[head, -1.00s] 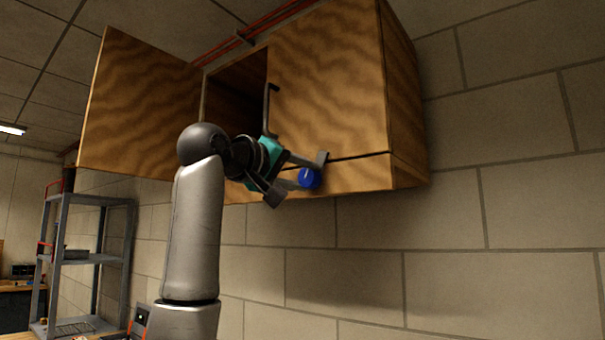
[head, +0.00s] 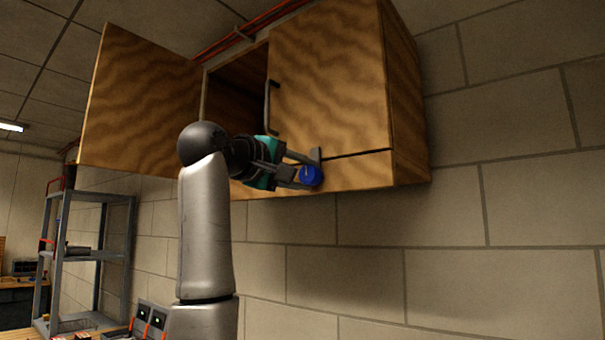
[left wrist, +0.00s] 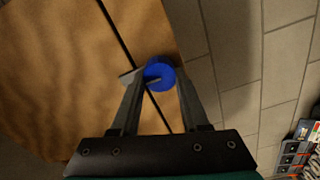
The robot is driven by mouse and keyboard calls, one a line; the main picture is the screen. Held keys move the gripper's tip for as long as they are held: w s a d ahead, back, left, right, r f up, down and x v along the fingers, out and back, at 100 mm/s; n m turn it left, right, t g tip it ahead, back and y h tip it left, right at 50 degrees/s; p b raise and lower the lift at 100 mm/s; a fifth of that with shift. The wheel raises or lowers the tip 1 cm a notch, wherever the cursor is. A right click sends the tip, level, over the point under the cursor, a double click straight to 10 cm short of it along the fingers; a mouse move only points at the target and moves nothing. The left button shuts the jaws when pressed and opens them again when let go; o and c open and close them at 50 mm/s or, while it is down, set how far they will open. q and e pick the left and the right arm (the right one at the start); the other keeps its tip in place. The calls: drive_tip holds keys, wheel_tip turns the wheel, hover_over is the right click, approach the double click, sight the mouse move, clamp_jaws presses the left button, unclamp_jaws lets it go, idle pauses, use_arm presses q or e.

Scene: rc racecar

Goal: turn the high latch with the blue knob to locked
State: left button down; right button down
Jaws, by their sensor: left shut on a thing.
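The blue knob (head: 311,176) sits at the lower edge of the wooden wall cabinet (head: 335,80), below the seam under its closed door. My left gripper (head: 309,168) has its fingers around the knob and is shut on it. The left wrist view shows the blue knob (left wrist: 159,72) between the two fingertips of my left gripper (left wrist: 160,80), with a pale pointer mark on its face. A grey tab shows beside the knob, partly hidden by a finger. My right gripper is not in view.
The cabinet's left door (head: 140,105) stands open. A dark bar handle (head: 268,107) is on the closed door, just above my gripper. Grey shelving (head: 88,255) stands at the lower left. The block wall (head: 450,240) below and right of the cabinet is clear.

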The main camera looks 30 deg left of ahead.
use_arm(q)
drive_tip(key=shift+c, duration=2)
unclamp_jaws()
drive_tip(key=s+a+b, duration=0.1)
drive_tip(key=s+b, duration=0.1)
drive_tip(key=s, duration=1.3)
drive_tip(key=shift+s+a, duration=0.1)
